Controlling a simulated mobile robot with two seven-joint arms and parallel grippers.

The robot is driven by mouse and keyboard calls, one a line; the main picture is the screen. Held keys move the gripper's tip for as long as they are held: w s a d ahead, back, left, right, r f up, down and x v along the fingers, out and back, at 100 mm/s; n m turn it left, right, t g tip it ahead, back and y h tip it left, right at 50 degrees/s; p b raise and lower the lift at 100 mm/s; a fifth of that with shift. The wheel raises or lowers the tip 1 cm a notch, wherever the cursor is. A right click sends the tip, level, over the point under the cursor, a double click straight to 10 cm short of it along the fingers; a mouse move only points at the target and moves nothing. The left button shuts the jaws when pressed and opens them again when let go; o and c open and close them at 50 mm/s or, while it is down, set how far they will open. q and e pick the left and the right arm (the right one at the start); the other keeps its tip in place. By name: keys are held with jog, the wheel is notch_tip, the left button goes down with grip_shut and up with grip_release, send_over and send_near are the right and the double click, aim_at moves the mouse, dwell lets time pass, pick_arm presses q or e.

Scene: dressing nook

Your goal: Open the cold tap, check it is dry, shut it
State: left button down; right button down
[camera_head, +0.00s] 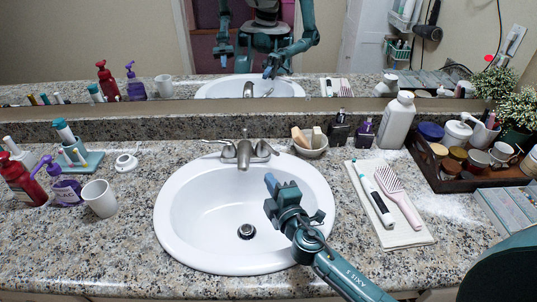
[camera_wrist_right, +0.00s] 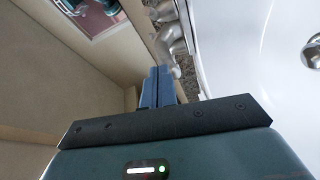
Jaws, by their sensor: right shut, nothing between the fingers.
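The metal tap (camera_head: 244,155) stands at the back rim of the white sink (camera_head: 180,215), its spout over the basin and a lever handle on each side. Which handle is the cold one I cannot tell. No water stream shows under the spout. My right gripper (camera_head: 271,181) is shut and empty above the basin, in front of the tap and a little right of the spout. In the right wrist view its blue fingers (camera_wrist_right: 158,75) are together, with the metal tap (camera_wrist_right: 172,42) just beyond. My left gripper shows only as a reflection in the mirror.
A white cup (camera_head: 99,198) and pump bottles stand left. The front counter is clear.

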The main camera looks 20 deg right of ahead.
pick_arm(q)
jog(key=shift+s+d+f+b, duration=0.15)
jog(key=shift+f+b, duration=0.2)
jog(key=shift+b, duration=0.1)
pick_arm(e)
jog(key=w+d+f, duration=0.1)
jog(key=w+d, duration=0.2)
jog(key=w, duration=0.6)
jog(key=shift+w, duration=0.35)
jog(key=shift+f, duration=0.1)
jog(key=shift+d, duration=0.15)
pick_arm(q)
jog(key=shift+a+f+n+b, duration=0.2)
jog(key=shift+n+b, duration=0.1)
jog(key=shift+b, duration=0.05)
pick_arm(e)
jog(key=shift+d+n+y, duration=0.2)
jog(key=shift+n+y, duration=0.2)
jog(key=shift+y, duration=0.2)
